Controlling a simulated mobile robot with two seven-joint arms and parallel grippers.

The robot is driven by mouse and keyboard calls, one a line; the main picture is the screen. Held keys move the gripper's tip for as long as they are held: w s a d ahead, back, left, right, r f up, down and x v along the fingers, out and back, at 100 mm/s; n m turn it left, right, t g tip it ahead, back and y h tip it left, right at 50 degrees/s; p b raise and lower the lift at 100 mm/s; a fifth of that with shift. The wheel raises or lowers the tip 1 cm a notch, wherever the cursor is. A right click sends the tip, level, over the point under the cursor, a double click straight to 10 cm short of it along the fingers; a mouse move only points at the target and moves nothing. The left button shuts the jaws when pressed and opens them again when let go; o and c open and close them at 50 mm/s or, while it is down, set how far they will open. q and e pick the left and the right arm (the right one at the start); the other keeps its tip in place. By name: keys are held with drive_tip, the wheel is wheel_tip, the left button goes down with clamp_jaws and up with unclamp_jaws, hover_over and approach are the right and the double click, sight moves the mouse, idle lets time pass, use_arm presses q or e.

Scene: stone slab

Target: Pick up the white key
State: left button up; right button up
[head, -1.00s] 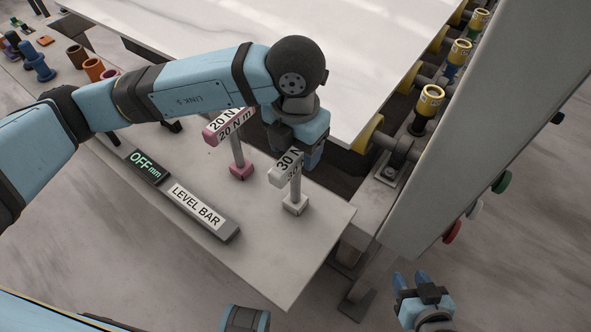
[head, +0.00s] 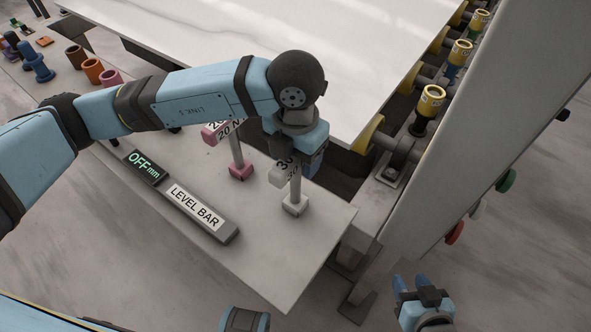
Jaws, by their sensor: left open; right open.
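My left gripper (head: 305,158) is open at the key's head, coming from above and behind. Its body covers part of the head, and I cannot tell whether the fingers touch it. A pink key (head: 240,171) marked 20 N m stands just to the left, partly covered by my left arm. My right gripper (head: 412,284) is open and empty, low in the view, beyond the table's right edge.
A level bar (head: 198,212) with an OFF display lies along the table's front edge. The stone slab (head: 350,60) lies behind. Roller posts with yellow caps (head: 431,99) and a grey beam (head: 480,120) stand to the right. Coloured sockets (head: 93,71) stand at the far left.

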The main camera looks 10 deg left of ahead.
idle(0.3)
use_arm(q)
clamp_jaws()
drive_tip(key=shift+r, duration=0.15)
